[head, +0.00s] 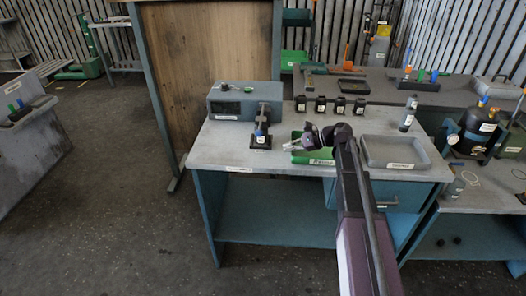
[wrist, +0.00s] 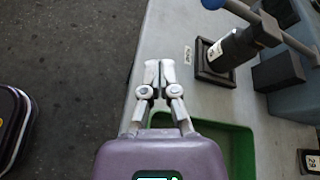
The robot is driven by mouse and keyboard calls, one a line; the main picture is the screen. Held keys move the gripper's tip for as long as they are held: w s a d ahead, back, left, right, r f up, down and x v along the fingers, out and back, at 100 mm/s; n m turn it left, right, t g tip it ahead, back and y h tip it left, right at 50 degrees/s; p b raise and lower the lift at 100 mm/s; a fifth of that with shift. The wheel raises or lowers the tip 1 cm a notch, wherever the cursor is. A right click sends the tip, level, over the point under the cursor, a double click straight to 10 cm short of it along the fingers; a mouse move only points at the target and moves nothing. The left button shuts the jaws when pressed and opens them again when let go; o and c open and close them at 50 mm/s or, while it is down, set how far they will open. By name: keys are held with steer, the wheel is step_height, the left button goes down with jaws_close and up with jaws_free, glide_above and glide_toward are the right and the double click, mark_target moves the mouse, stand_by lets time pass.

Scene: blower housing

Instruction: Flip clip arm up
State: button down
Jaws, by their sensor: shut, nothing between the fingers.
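My gripper (head: 291,147) is shut and empty above the front part of the grey workbench, by a green tray. In the wrist view its pale fingertips (wrist: 159,70) meet near the bench's edge. A grey bar with a blue ball end (wrist: 240,12) runs across the top right of the wrist view; it may be the clip arm, but I cannot be sure. Below it a black cylinder (wrist: 228,48) with a white label leans over a square black base (wrist: 207,70). In the head view this black unit (head: 261,138) stands left of my gripper, apart from it.
A grey-blue box (head: 228,108) with a green knob stands behind the black unit. The green tray (head: 313,160) lies under my gripper. Several small black blocks (head: 321,104) line the bench's back. A grey tray (head: 420,151) and a bottle (head: 408,115) are at the right.

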steer(key=w+m+y+b, duration=0.1)
steer(key=w, duration=0.1)
steer(key=w+m+y+b, duration=0.1)
steer(key=w, duration=0.1)
steer(key=shift+w+d+r, duration=0.1)
steer(key=shift+d, duration=0.1)
steer(key=shift+w+r+m+y, duration=0.2)
steer(key=shift+r+m+y, duration=0.1)
steer(key=shift+y, duration=0.1)
steer(key=shift+w+a+f+b, duration=0.1)
steer(key=shift+a+f+b, duration=0.2)
steer(key=shift+a, duration=1.35)
steer(key=shift+w+a+f+b, duration=0.15)
steer(key=shift+a+b, duration=0.15)
steer(key=shift+a, duration=1.35)
steer(key=shift+w+a+f+b, duration=0.1)
steer(key=shift+a+f+b, duration=0.2)
steer(key=shift+a, duration=1.35)
